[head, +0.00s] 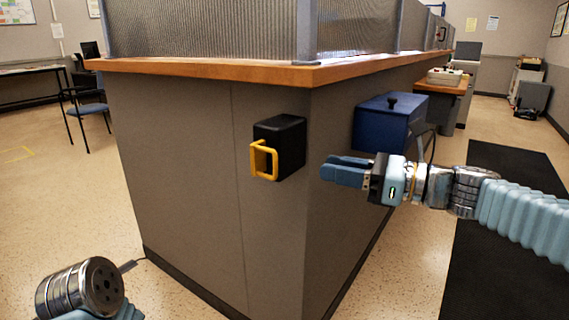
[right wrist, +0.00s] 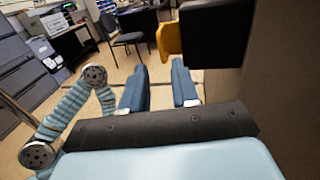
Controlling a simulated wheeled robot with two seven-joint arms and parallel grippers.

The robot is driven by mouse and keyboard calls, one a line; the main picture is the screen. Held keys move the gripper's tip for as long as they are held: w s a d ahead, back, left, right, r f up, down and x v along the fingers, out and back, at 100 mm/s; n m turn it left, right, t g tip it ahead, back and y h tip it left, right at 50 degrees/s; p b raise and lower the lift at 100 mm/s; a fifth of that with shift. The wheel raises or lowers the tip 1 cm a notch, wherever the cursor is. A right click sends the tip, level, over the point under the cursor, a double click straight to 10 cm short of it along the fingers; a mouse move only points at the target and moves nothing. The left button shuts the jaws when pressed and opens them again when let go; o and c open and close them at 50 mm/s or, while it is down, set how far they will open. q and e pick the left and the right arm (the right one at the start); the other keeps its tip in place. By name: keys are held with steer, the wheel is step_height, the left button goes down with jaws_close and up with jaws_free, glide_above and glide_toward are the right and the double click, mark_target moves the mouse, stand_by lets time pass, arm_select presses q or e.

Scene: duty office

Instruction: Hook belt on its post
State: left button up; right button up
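A black box (head: 279,147), seemingly the belt's housing, is fixed to the grey counter panel near its corner. A yellow open frame-shaped end (head: 263,160) sticks out of its front; no length of belt shows pulled out. My right gripper (head: 338,170) is just right of the box, apart from it, fingers pointing left. In the right wrist view its two blue fingers are spread with nothing between them (right wrist: 159,88). The black box (right wrist: 226,34) and yellow end (right wrist: 169,39) show there beyond the right finger. My left gripper is not in view. I cannot make out a post.
The grey counter (head: 195,160) has a wooden top (head: 220,70) with ribbed screens above. A blue box (head: 385,123) with a black knob hangs on its right side, behind my right gripper. Chairs (head: 88,112) stand at left. A dark mat (head: 510,230) lies at right. The left floor is open.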

mark_target(274, 157)
steer(key=x, duration=1.2)
steer(key=shift+a+f+p, duration=0.1)
steer(key=shift+f+p, duration=0.05)
steer(key=shift+p, duration=0.25)
jaws_close()
